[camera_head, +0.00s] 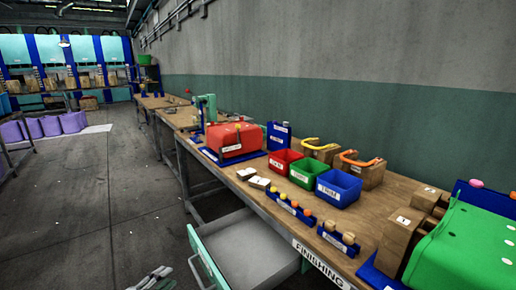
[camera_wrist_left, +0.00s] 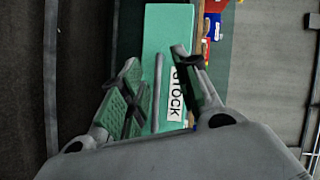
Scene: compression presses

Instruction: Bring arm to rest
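My left gripper (camera_head: 152,278) shows at the bottom edge of the head view, to the left of the open drawer's teal front (camera_head: 207,256). In the left wrist view the left gripper (camera_wrist_left: 155,80) is open, its two fingers spread apart with nothing held. Beyond the fingers is the teal drawer front (camera_wrist_left: 168,28) with a STOCK label and a thin grey bar handle (camera_wrist_left: 158,90). The handle appears between the fingers in the picture; I cannot tell how far away it is. My right gripper is in neither view.
The drawer (camera_head: 245,250) stands out from under the long wooden workbench (camera_head: 262,196). On the bench are a red press (camera_head: 233,140), red, green and blue bins (camera_head: 338,187), and a green machine (camera_head: 465,250). Open floor (camera_head: 95,215) lies to the left.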

